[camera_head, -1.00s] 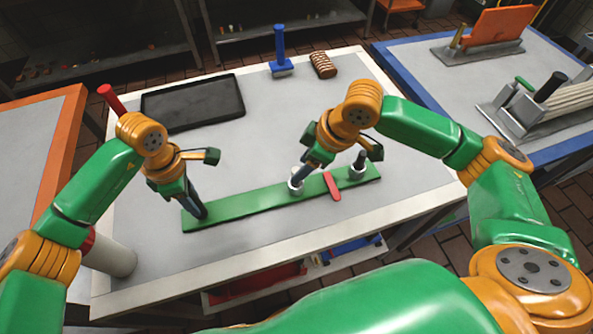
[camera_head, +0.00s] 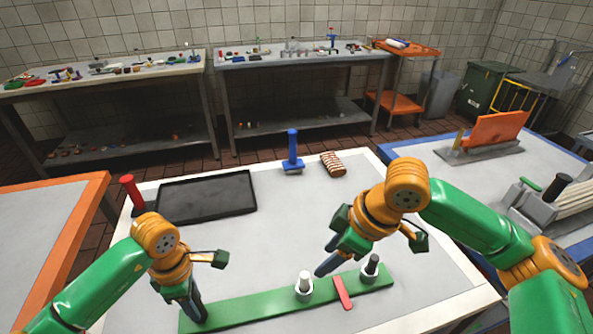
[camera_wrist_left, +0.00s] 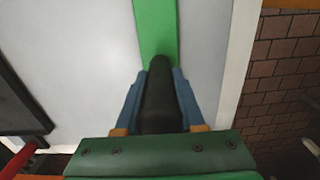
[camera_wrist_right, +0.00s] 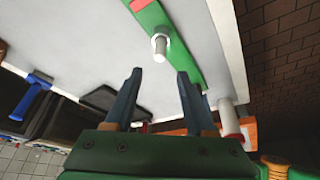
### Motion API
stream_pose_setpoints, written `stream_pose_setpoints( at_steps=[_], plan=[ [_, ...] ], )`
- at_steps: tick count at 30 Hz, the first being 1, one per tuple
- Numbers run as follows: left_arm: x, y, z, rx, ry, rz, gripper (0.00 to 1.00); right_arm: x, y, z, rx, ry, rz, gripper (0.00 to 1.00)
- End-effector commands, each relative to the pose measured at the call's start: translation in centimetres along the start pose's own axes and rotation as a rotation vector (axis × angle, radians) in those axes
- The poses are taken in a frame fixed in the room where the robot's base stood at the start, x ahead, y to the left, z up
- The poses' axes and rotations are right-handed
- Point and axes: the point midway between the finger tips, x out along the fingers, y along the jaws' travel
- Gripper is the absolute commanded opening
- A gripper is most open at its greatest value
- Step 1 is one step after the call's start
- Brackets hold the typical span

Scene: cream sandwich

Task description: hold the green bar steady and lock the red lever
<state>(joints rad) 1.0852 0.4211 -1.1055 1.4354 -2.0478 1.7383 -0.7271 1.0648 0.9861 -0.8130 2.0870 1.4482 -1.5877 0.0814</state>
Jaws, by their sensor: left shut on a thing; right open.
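The long green bar (camera_head: 245,308) lies flat on the table. My left gripper (camera_head: 199,316) is at its left end; in the left wrist view it is shut on a dark upright handle (camera_wrist_left: 158,95) there. The red lever (camera_head: 343,292) lies across the bar, between a white post (camera_head: 304,285) and a dark-topped post with a white base (camera_head: 371,267). My right gripper (camera_head: 324,270) is open and empty, above and beyond the bar near the white post. The right wrist view shows the bar (camera_wrist_right: 178,50), white post (camera_wrist_right: 160,45) and part of the lever (camera_wrist_right: 137,4).
A black tray (camera_head: 205,197), a red-handled tool (camera_head: 131,192), a blue-handled tool (camera_head: 292,152) and a striped brown sandwich (camera_head: 333,164) are on the table's far side. An orange-edged table (camera_head: 45,230) stands left and a blue-edged one (camera_head: 440,165) right.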

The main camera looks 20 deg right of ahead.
Motion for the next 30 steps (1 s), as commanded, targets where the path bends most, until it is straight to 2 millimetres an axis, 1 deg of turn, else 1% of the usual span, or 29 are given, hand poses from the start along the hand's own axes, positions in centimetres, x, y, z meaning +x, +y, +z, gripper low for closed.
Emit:
stream_pose_setpoints(
  at_steps=[2,3,5,6,9,12,13,15,17,24,27,30],
  plan=[
    [0.0,0.0,0.0,0.000,0.000,0.001,0.00,0.0,0.1,0.2,0.037,-0.015,0.000,0.55],
    [0.0,0.0,0.0,0.000,0.000,0.001,0.00,0.1,0.1,0.5,0.099,-0.041,0.001,0.55],
    [0.0,0.0,0.0,0.000,0.000,0.001,0.00,0.1,0.3,1.2,0.247,-0.104,0.010,0.55],
    [0.0,0.0,0.0,0.000,0.000,0.001,0.00,0.1,0.4,1.9,0.362,-0.153,0.024,0.55],
    [0.0,0.0,0.0,0.000,0.000,0.001,0.00,-0.2,0.7,3.3,0.628,-0.265,0.083,0.55],
    [0.0,0.0,0.0,0.000,0.000,0.001,0.00,-0.6,0.9,4.3,0.813,-0.338,0.146,0.55],
    [0.0,0.0,0.0,0.000,0.000,0.001,0.00,-0.6,0.9,4.5,0.848,-0.350,0.159,0.55],
    [0.0,0.0,0.0,0.000,0.000,0.001,0.00,-0.2,1.0,5.0,0.897,-0.370,0.179,0.55],
    [0.0,0.0,0.0,0.000,0.000,0.001,0.00,0.7,0.9,5.5,0.909,-0.376,0.182,0.55],
    [0.0,0.0,0.0,0.000,0.000,0.001,0.00,6.5,0.9,8.0,0.906,-0.375,0.181,0.55],
    [0.0,0.0,0.0,0.000,0.000,0.001,0.00,8.5,0.9,8.7,0.904,-0.372,0.180,0.55],
    [0.0,0.0,0.0,0.000,0.000,0.001,0.00,9.7,0.9,9.2,0.905,-0.371,0.181,0.55]
  ],
)
